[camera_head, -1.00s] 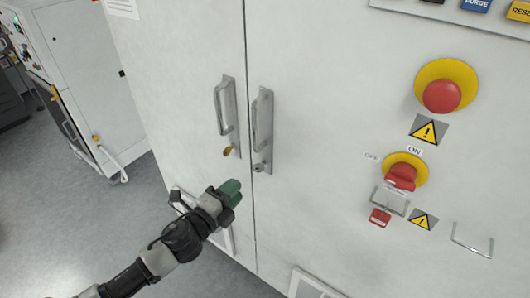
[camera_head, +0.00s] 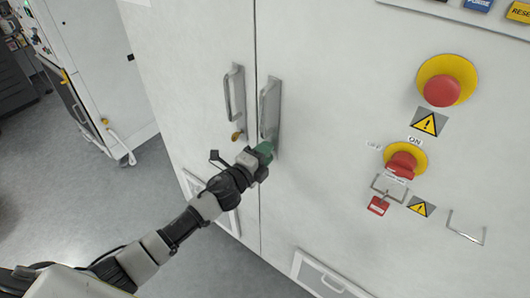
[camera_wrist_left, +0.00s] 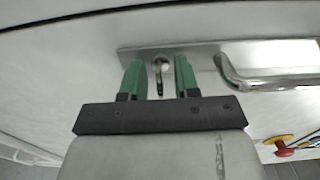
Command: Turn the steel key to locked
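The steel key (camera_wrist_left: 160,72) sits in the lock on the handle plate (camera_wrist_left: 190,58) of the right cabinet door; it shows between my fingertips in the left wrist view. My left gripper (camera_wrist_left: 160,76) is open, its two green fingers on either side of the key with gaps visible. In the head view my left gripper (camera_head: 265,150) is at the lower end of the right door's handle (camera_head: 264,108) and hides the key. My right gripper is not in view.
A brass-coloured key or lock (camera_head: 236,136) is on the left door below its handle (camera_head: 234,94). Grey floor (camera_head: 80,180) lies at left.

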